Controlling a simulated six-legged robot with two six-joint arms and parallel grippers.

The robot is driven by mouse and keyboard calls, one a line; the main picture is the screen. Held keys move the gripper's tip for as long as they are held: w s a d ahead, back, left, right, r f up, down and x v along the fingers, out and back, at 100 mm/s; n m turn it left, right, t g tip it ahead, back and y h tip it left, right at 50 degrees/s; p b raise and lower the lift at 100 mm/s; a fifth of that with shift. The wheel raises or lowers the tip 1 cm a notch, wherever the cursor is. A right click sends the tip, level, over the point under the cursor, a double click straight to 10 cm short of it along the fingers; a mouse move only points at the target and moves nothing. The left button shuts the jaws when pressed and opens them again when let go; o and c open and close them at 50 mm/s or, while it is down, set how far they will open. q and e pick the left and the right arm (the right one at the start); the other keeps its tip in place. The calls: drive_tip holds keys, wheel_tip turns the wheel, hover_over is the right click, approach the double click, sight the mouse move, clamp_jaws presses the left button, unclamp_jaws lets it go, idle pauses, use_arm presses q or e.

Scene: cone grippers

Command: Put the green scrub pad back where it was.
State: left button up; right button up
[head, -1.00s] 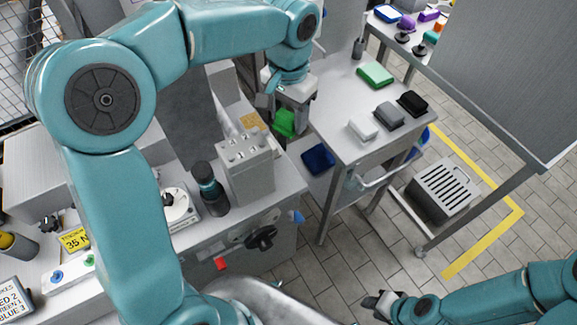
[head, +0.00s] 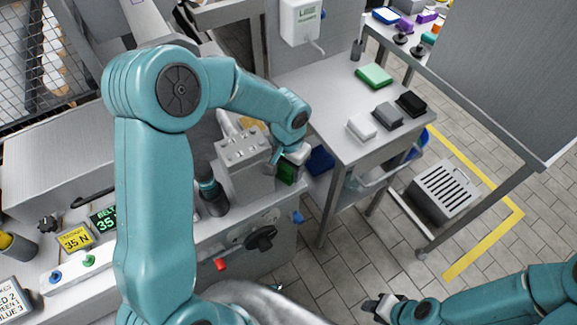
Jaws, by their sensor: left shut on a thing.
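My left gripper (head: 291,160) is shut on a green scrub pad (head: 286,172), partly hidden by the gripper. It holds the pad beside the grey block with holes in its top (head: 243,150), at the right edge of the machine bench. Another green pad (head: 375,75) lies flat on the grey side table (head: 335,100).
A dark bottle (head: 211,192) stands left of the block. A blue item (head: 320,159) is below the side table's left edge. A slotted grey crate (head: 446,191) stands on the floor. A white wall box (head: 301,22) is behind the table. The table's middle is clear.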

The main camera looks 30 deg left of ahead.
use_arm(q)
drive_tip(key=shift+s, duration=0.1)
drive_tip(key=shift+f, duration=0.1)
drive_tip(key=o, duration=0.9)
drive_tip(key=shift+o, duration=0.2)
drive_tip(key=shift+r, duration=0.3)
wheel_tip(320, 180, up, 12)
drive_tip(key=shift+f, duration=0.15)
